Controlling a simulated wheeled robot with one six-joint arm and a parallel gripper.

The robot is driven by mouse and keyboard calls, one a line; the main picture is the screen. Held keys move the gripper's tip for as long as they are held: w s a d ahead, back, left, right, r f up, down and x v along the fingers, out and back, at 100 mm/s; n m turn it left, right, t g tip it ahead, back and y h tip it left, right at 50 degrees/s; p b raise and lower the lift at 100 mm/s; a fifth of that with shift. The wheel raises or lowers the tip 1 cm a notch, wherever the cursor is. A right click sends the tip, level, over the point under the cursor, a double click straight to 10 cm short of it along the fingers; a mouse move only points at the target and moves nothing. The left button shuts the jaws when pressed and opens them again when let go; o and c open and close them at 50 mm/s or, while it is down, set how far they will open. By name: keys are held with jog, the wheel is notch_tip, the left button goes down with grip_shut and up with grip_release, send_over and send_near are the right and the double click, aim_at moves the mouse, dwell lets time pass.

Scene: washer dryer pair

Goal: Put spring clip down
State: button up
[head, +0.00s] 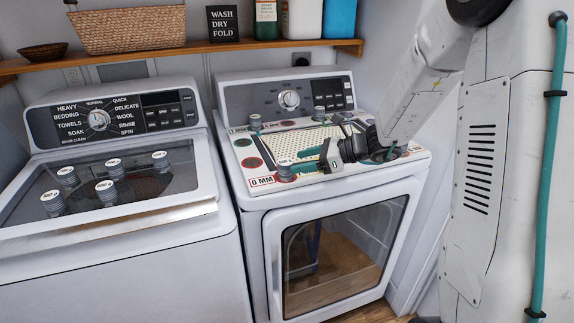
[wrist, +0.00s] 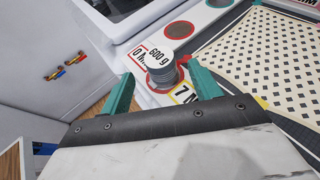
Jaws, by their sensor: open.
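My gripper is open over the dryer's front left corner, its teal fingers spread in the head view (head: 306,156) and the wrist view (wrist: 152,88). A grey ribbed cylinder marked 600 g (wrist: 160,68) stands upright on a red-ringed spot by the "0 MM" label. It shows between or just beyond the fingertips; I cannot tell whether they touch it. In the head view the same cylinder (head: 286,173) is just left of my fingers. I cannot make out anything that is clearly a spring clip; none shows between the fingers.
A perforated mat (head: 290,143) covers the middle of the dryer top (head: 395,162). Several cylinders rest on the washer lid (head: 130,190). A shelf (head: 190,50) runs behind. Small red, yellow and blue fittings (wrist: 64,70) show left.

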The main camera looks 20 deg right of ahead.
jog(key=v, duration=0.4)
jog(key=shift+s+d+r, duration=0.15)
jog(key=shift+d, duration=0.1)
jog(key=s+a+r+n+g+h, duration=0.25)
jog(key=s+a+n, duration=0.25)
jog(key=s+n, duration=0.25)
jog(key=s+a+r+n+g+h, duration=0.1)
jog(key=s+a+r+n+g, duration=0.4)
jog(key=s, duration=0.4)
jog(key=s+d+n+h, duration=0.2)
jog(key=s+n+h, duration=0.2)
jog(key=s+n, duration=0.2)
jog(key=s+d+n+t+h, duration=0.1)
jog(key=s+d+n+h, duration=0.2)
jog(key=s+n, duration=0.3)
jog(key=shift+s+d+h, duration=0.2)
jog(key=shift+s+h, duration=0.15)
jog(key=shift+s, duration=1.25)
